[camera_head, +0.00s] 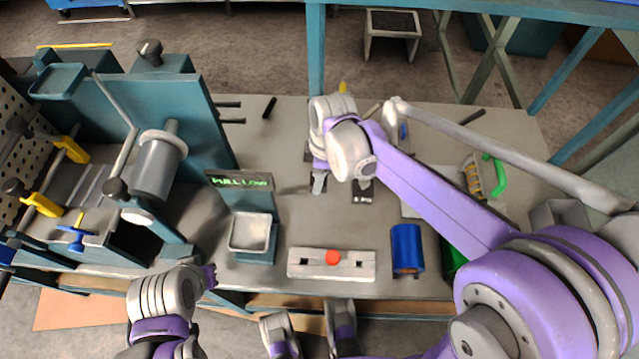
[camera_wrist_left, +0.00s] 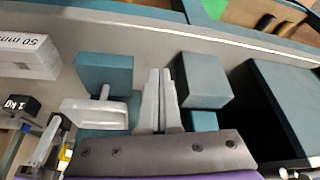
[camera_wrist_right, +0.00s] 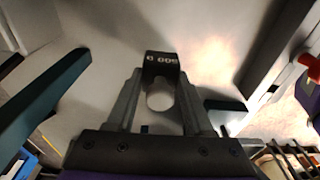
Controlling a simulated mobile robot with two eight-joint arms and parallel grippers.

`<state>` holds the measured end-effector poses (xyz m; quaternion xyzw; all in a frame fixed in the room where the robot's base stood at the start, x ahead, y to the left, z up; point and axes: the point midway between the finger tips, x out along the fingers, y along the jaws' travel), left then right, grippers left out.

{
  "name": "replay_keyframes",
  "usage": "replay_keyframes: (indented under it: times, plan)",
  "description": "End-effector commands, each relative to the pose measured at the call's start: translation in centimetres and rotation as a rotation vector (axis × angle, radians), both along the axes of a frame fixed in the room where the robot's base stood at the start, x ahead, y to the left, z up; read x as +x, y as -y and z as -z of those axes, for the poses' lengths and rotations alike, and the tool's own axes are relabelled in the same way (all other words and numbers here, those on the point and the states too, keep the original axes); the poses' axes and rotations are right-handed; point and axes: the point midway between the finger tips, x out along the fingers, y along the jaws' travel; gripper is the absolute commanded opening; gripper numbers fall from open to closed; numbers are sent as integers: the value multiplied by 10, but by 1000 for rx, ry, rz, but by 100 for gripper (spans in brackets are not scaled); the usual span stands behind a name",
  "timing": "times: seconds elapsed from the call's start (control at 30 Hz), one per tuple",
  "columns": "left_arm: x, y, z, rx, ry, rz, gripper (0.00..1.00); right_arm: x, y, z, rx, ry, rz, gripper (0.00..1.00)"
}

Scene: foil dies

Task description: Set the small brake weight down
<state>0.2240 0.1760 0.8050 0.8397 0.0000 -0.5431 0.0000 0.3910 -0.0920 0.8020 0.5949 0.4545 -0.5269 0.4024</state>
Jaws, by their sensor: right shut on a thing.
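The small brake weight (camera_wrist_right: 163,66) is black with pale lettering that looks like 500 g upside down. In the right wrist view it sits between the fingertips of my right gripper (camera_wrist_right: 160,88), which is shut on it. In the head view my right gripper (camera_head: 320,180) is over the middle of the table, and its arm partly hides the weight. I cannot tell whether the weight touches the table. A black weight marked 1 KG (camera_wrist_left: 18,104) shows at the left of the left wrist view. My left gripper (camera_wrist_left: 164,98) is shut and empty, close to teal blocks.
A teal stand with a lit sign (camera_head: 240,181) and a small tray (camera_head: 249,246) stands left of centre. A pale box with a red button (camera_head: 332,257) lies at the front edge. A blue cylinder (camera_head: 407,247) is right of it. The large roller machine (camera_head: 158,165) fills the left.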

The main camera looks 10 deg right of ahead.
Motion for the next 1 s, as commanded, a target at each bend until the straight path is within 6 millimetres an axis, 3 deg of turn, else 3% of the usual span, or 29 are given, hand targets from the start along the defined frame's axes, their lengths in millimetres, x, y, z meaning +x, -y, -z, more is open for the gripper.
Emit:
replay_keyframes:
  times: [0.3,0.7,0.73,0.87,1.0]
  plan:
    - [0,0,8,0,-3,0,0,0,0,37,0,0,1,0]
    - [0,0,11,0,-4,0,0,0,0,41,0,0,1,0]
    - [0,0,11,0,-3,0,0,0,0,41,0,0,1,57]
    - [0,0,10,0,-3,0,0,0,0,40,0,0,1,81]
    - [0,0,10,0,-3,0,0,0,0,40,0,0,1,82]
